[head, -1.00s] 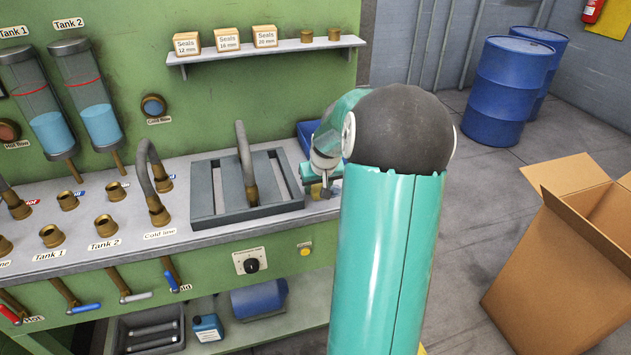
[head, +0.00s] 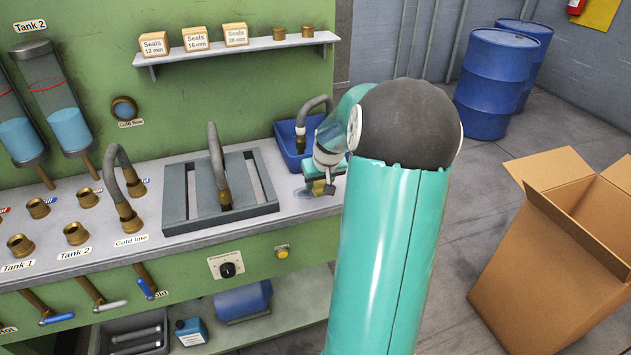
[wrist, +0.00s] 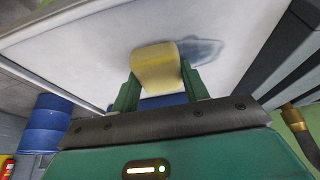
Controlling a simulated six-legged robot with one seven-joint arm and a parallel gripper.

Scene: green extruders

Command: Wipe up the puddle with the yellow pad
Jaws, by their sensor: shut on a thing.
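My gripper (wrist: 158,88) is shut on the yellow pad (wrist: 156,68), with one green finger on each side of it. The puddle (wrist: 203,50) is a bluish-grey wet patch on the pale counter (wrist: 240,20). In the wrist view it lies right beside the pad, which seems to hide part of it. In the head view my gripper (head: 322,185) is low over the counter's right end, and a little yellow of the pad shows. A small shiny patch of the puddle (head: 303,193) shows at its left. I cannot tell whether the pad touches the counter.
A blue bin (head: 288,150) with a hose sits behind my gripper. A grey slatted tray (head: 178,212) with another hose stands to the left. An open cardboard box (head: 545,270) is on the floor at right, with blue drums (head: 490,95) behind.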

